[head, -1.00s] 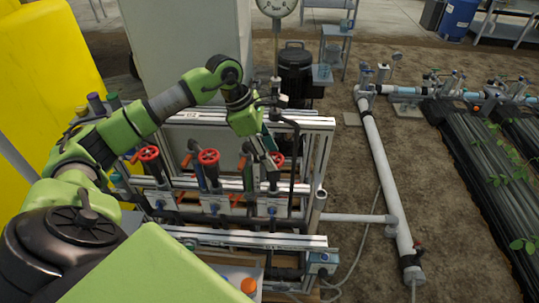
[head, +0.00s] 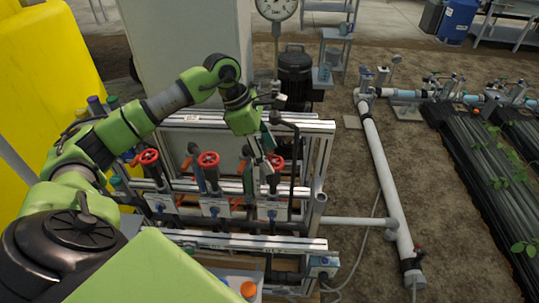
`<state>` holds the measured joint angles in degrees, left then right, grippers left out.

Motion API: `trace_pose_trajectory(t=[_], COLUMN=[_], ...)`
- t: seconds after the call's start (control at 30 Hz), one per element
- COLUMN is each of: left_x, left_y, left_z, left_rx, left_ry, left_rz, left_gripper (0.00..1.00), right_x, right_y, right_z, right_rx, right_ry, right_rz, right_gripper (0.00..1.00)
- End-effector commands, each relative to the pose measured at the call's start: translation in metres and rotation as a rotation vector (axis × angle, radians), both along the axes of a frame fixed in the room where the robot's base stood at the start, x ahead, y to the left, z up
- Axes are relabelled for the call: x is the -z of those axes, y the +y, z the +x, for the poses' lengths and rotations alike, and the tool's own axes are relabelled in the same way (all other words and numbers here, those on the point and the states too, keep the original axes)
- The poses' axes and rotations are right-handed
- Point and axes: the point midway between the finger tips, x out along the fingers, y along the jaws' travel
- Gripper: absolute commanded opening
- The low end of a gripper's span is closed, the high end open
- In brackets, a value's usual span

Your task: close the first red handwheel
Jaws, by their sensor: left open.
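Three red handwheels stand in a row on the skid's aluminium frame in the head view. The left handwheel (head: 149,157) and the middle handwheel (head: 208,160) show clearly. The right handwheel (head: 278,161) is partly hidden behind my left gripper. My left gripper (head: 266,162) is open and points down at the right handwheel. Its fingers overlap that wheel in the picture; I cannot tell whether they touch it. Nothing shows between the fingers. My right gripper is not in view.
The aluminium frame (head: 300,124) carries hoses and pipes close around the wheels. A pressure gauge (head: 276,8) rises behind it near a black motor (head: 294,75). A yellow tank (head: 45,65) stands at left. A white pipe (head: 384,180) runs over the soil at right.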

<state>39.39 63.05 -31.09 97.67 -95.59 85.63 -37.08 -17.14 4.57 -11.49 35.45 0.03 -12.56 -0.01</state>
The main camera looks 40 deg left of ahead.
Motion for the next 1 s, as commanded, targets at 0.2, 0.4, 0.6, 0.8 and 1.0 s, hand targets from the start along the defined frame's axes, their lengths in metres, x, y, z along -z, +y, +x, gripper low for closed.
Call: trace_pose_trajectory(t=[0.2,0.4,0.6,0.8,1.0], left_x=[-0.043,-0.079,-0.098,-0.102,-0.101], left_y=[0.015,0.028,0.035,0.036,0.036], left_z=[-0.007,-0.015,-0.02,-0.021,-0.021], left_rx=[-0.001,-0.001,0.0,0.0,0.0], left_ry=[-0.007,-0.005,-0.002,-0.003,-0.002], left_rz=[0.003,0.001,0.0,-0.001,0.0], left_gripper=[0.59,0.59,0.59,0.59,0.59], right_x=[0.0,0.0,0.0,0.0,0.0], right_y=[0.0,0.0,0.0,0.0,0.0], right_z=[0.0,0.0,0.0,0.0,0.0], right_rx=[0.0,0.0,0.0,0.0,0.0], right_ry=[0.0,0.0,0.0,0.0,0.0], right_rz=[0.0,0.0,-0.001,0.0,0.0], right_gripper=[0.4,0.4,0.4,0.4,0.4])
